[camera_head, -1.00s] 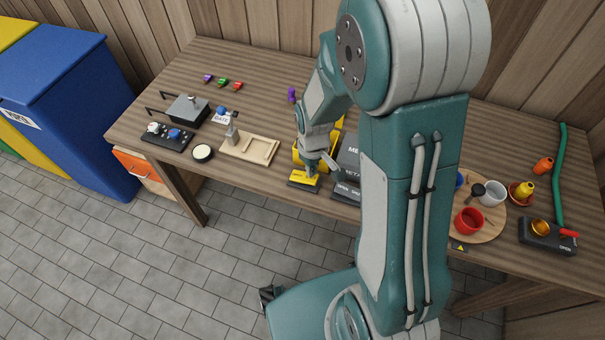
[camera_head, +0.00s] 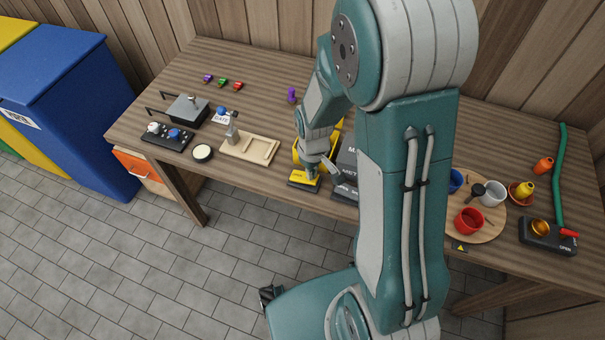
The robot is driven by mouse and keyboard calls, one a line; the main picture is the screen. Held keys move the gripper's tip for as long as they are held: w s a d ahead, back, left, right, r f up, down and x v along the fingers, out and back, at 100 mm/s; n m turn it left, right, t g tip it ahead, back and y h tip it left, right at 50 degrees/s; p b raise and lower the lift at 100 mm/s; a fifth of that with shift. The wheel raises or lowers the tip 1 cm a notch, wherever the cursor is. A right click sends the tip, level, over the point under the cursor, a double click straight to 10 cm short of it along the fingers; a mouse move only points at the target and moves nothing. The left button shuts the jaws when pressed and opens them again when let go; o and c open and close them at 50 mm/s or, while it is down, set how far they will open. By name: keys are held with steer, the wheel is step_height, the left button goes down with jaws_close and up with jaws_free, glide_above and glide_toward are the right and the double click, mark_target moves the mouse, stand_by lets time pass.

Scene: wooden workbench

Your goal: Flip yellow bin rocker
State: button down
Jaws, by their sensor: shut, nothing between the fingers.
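The yellow bin (camera_head: 296,155) stands near the front edge of the workbench, mostly hidden behind my gripper. At its front is a yellow rocker plate (camera_head: 301,177) on a dark base (camera_head: 303,184). My gripper (camera_head: 313,175) points down at the right part of the rocker plate and covers some of it. Its fingers are shut and empty. I cannot tell whether the fingertips touch the rocker or hover just above it, nor which way the rocker is tipped.
A grey bin (camera_head: 347,158) stands close to the right of my gripper, partly behind my arm. A wooden tray (camera_head: 262,151) lies to the left. A round board (camera_head: 488,233) with cups is at the right.

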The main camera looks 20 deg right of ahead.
steer(key=shift+f, duration=0.4)
steer(key=shift+r, duration=3.5)
steer(key=shift+r, duration=0.2)
steer(key=s+r+m+t, duration=0.2)
steer(key=s+r, duration=0.5)
steer(key=r, duration=0.3)
steer(key=s+r+m+t, duration=0.2)
steer(key=s+r+t, duration=0.1)
steer(key=s+r, duration=0.4)
step_height(320, 180, up, 3)
steer(key=shift+r+m+t, duration=0.1)
steer(key=shift+m+t, duration=0.2)
steer(key=shift+m, duration=0.1)
steer(key=shift+s, duration=0.1)
